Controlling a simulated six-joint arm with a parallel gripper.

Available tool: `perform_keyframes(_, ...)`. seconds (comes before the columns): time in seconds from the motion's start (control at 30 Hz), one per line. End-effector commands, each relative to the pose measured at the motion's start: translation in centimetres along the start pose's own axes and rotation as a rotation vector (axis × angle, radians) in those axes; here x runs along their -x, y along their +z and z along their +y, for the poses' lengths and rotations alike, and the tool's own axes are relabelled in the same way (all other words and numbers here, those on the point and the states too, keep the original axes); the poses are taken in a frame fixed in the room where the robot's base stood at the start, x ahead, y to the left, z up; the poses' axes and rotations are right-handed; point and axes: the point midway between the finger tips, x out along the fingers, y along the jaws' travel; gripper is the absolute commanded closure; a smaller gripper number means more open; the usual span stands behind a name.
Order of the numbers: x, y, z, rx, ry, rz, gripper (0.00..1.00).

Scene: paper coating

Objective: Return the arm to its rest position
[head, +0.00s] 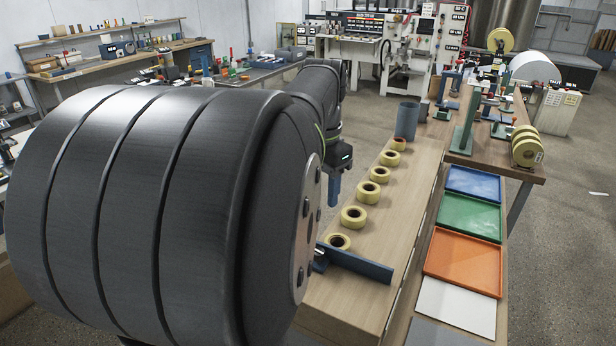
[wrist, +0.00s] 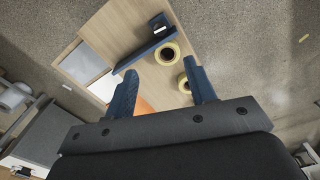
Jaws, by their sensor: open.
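My gripper (wrist: 160,68) is open and empty in the wrist view, its two blue fingers apart. In the head view my gripper (head: 334,190) hangs above the left side of the wooden bench, largely hidden by my own arm. Several yellow tape rolls (head: 354,216) lie in a row on the bench. In the wrist view, one roll (wrist: 166,53) lies beside the blue bar and another roll (wrist: 184,84) shows near the right finger. The gripper is apart from the rolls in the head view.
A blue bar (head: 357,263) stands at the bench's near end. Blue (head: 473,183), green (head: 469,217) and orange (head: 463,262) trays and a white sheet (head: 455,306) lie to the right. A grey cylinder (head: 407,120) and green stands (head: 466,125) are farther back.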

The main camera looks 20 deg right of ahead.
Motion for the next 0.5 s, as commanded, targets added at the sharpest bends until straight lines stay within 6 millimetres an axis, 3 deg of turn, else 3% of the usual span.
perform_keyframes(0.5, 0.02, 0.01, 0.01, 0.000, 0.001, -0.001, 0.50)
